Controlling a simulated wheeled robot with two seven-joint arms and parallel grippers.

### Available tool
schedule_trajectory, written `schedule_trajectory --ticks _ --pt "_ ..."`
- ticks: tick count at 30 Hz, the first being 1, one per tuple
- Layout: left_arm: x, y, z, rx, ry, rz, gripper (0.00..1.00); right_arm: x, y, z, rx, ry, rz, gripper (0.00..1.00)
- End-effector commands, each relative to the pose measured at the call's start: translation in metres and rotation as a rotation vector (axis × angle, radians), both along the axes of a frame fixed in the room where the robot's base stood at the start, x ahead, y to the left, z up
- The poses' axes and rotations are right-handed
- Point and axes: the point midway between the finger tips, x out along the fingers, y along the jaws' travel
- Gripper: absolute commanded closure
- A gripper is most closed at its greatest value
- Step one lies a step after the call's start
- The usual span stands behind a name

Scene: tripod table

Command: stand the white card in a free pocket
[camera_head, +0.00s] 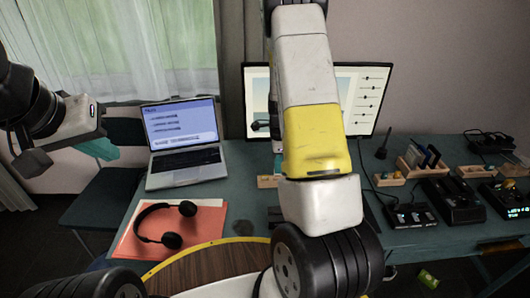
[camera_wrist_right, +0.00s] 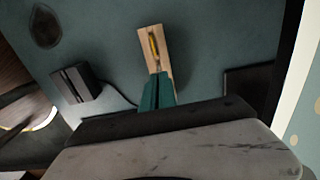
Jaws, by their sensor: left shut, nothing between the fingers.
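I cannot make out the white card for certain in either view. A wooden holder (camera_head: 410,170) on the right of the table has several upright cards in it, some dark blue. A smaller wooden block (camera_wrist_right: 152,62) with a yellow item in its slot lies just beyond my right gripper (camera_wrist_right: 157,92) in the wrist view. The right gripper's teal fingers are close together there; whether anything thin is between them is hidden. My left gripper (camera_head: 105,149) is shut and empty at the left, away from the cards.
A laptop (camera_head: 182,137) and headphones (camera_head: 165,225) on an orange folder (camera_head: 208,235) occupy the left of the table. A monitor (camera_head: 360,88) stands at the back. Black devices (camera_head: 452,200) crowd the right. A small dark box (camera_wrist_right: 75,84) with a cable sits near the wooden block.

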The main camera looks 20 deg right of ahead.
Motion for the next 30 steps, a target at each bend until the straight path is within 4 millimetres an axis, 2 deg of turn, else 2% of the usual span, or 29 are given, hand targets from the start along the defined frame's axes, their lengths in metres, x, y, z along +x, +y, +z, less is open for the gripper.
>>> schedule_trajectory --ticks 11,30 --pt "0.000 0.000 0.000 0.000 0.000 0.000 1.00 0.000 0.000 -0.001 0.000 0.000 0.001 1.00" --pt "0.000 0.000 0.000 0.000 0.000 0.000 1.00 0.000 0.000 -0.016 0.000 0.000 0.000 1.00"
